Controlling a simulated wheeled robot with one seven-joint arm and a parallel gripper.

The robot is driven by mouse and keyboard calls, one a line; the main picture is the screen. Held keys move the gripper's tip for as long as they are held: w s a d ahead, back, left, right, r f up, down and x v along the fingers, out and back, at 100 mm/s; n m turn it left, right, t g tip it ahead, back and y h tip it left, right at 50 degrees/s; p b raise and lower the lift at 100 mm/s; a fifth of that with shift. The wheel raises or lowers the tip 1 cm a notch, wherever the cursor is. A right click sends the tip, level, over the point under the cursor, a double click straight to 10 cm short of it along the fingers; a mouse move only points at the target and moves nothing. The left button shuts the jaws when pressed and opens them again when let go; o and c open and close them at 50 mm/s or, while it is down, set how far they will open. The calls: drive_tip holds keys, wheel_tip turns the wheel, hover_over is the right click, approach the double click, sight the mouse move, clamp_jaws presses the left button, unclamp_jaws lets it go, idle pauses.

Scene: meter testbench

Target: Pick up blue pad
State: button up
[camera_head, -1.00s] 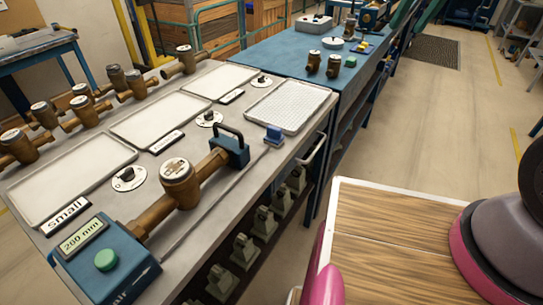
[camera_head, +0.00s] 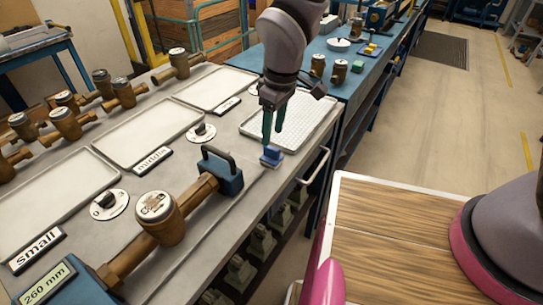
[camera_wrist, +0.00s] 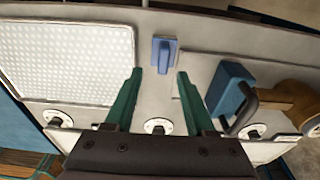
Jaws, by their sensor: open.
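The blue pad (camera_head: 271,158) is a small blue block with a raised part on top. It lies on the grey bench top near its front edge, beside the white perforated tray. In the wrist view the pad (camera_wrist: 164,54) shows just beyond my fingertips, between their lines. My gripper (camera_head: 273,128) has green fingers pointing down, above the pad in the head view. In the wrist view my gripper (camera_wrist: 159,73) is open, with nothing between the fingers.
A blue clamp block with a black handle (camera_head: 221,168) holds a brass meter (camera_head: 160,217) close to the pad. The perforated tray (camera_head: 318,105) lies on the other side. Flat white trays (camera_head: 147,132) and more brass meters fill the back of the bench.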

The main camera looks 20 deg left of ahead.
sight(272, 147)
drive_tip(key=f, duration=0.5)
drive_tip(key=shift+s+a+f, duration=0.1)
drive_tip(key=shift+s+f, duration=0.1)
drive_tip(key=shift+f, duration=0.1)
clamp_jaws()
